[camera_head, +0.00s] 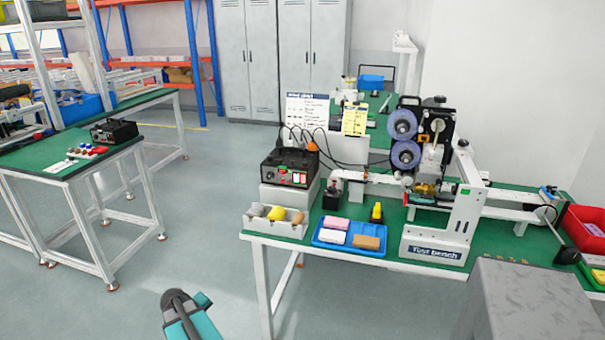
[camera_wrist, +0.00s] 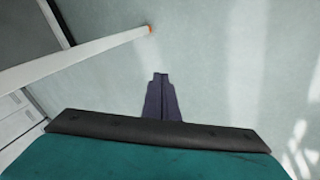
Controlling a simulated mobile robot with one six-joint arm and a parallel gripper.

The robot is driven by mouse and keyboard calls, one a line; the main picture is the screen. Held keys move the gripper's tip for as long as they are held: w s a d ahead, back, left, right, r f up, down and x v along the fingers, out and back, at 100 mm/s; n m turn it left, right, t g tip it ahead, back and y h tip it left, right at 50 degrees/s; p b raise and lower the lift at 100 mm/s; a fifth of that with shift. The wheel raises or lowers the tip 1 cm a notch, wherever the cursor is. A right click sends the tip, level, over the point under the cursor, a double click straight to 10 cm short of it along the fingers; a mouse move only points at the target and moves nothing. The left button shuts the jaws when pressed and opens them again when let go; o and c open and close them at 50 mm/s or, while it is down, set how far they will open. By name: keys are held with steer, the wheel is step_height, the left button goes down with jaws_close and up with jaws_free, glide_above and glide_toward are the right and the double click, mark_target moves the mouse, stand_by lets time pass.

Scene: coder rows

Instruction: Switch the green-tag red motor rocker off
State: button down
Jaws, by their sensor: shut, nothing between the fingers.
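A black control box (camera_head: 290,167) stands on a white block at the left end of the test bench. Its front panel has small red, white and green details, too small to tell a rocker or its tag. A second black control box (camera_head: 113,131) with small red and green details stands on the left green table. Which box carries the green-tag red rocker, and its position, I cannot tell. My gripper (camera_wrist: 160,77) is shut and empty over the floor, apart from both boxes. Part of my arm shows at the bottom of the head view.
The test bench (camera_head: 340,244) also bears a light bin (camera_head: 272,228), a blue tray (camera_head: 321,241) and a machine with two purple reels (camera_head: 403,125). A red bin (camera_head: 585,228) is at far right. Open floor (camera_head: 200,220) lies between the tables.

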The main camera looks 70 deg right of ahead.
steer(key=s+d+r+m+h+p, duration=0.1)
steer(key=s+d+r+h+p, duration=0.2)
steer(key=d+r, duration=0.8)
steer(key=s+d+r+m+h+p, duration=0.1)
steer(key=s+d+r+p, duration=0.2)
steer(key=d+r+p, duration=0.6)
steer(key=s+d+r+m+g+h+b, duration=0.1)
steer(key=s+d+r+g+h, duration=0.1)
steer(key=s+d+r, duration=1.1)
steer(key=shift+s+d+r+b, duration=0.15)
steer(key=shift+d+r+b, duration=0.15)
steer(key=shift+r, duration=0.45)
steer(key=shift+d, duration=0.1)
steer(key=p, duration=0.3)
glide_toward(303, 179)
steer(key=shift+s+d+f, duration=0.15)
steer(key=shift+d+f, duration=0.35)
steer(key=shift+f, duration=0.25)
steer(key=shift+s+d+f, duration=0.15)
steer(key=shift+d+f, duration=0.35)
steer(key=shift+f, duration=0.25)
steer(key=shift+s+d+f, duration=0.1)
steer(key=shift+d+f, duration=0.45)
steer(key=shift+f, duration=0.2)
steer(key=shift+d+b, duration=0.15)
steer(key=shift+b, duration=0.2)
